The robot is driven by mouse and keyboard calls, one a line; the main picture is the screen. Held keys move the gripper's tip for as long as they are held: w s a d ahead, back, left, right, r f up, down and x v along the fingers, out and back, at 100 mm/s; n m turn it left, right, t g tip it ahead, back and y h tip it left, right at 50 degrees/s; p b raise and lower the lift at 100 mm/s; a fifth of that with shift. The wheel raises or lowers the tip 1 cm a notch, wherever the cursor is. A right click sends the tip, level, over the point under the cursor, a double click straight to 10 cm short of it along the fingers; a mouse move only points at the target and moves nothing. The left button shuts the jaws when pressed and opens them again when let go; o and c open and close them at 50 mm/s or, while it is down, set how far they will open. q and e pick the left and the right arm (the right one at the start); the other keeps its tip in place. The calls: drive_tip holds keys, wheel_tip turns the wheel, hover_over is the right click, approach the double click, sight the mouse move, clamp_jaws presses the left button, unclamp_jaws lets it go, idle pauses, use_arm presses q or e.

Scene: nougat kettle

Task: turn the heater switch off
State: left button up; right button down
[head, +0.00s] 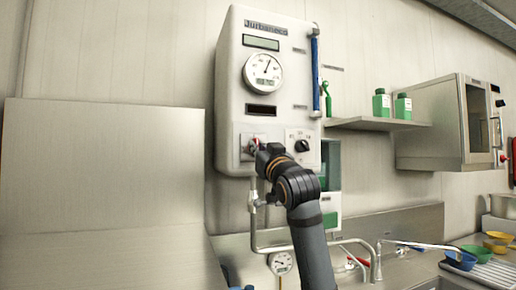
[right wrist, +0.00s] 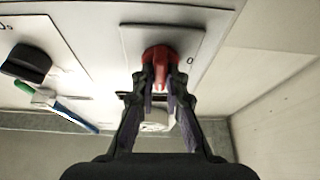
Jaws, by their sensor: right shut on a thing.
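The heater switch (right wrist: 160,58) is a red knob on a grey plate on the underside-facing front of the white wall heater in the right wrist view. In the head view the white heater (head: 232,90) hangs on the wall, and the switch plate (head: 246,140) is at its lower left, with the red knob mostly hidden. My right gripper (right wrist: 160,85) is shut on the red knob, one finger on each side. In the head view it (head: 258,148) reaches the switch from the lower right. The "0" mark shows right of the knob in the wrist view. My left gripper is out of view.
A black dial (head: 302,146) sits right of the switch. A gauge (head: 263,71) is above. A pipe (head: 254,215) and tap (head: 375,262) are below. Green bottles (head: 381,104) stand on a shelf (head: 370,124) at right, beside a steel cabinet (head: 440,120).

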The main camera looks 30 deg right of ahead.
drive_tip(key=shift+n+g+y+p, duration=0.65)
drive_tip(key=shift+n+y+p, duration=0.65)
drive_tip(key=shift+n+p, duration=2.1)
drive_tip(key=shift+n+g+y+p, duration=0.7)
drive_tip(key=shift+n+y+p, duration=0.6)
drive_tip(key=shift+n+p, duration=2.1)
drive_tip(key=shift+n+g+y+p, duration=0.65)
drive_tip(key=shift+n+y+p, duration=0.65)
drive_tip(key=shift+n+p, duration=2.1)
drive_tip(key=shift+n+b, duration=0.8)
drive_tip(key=c, duration=1.4)
unclamp_jaws()
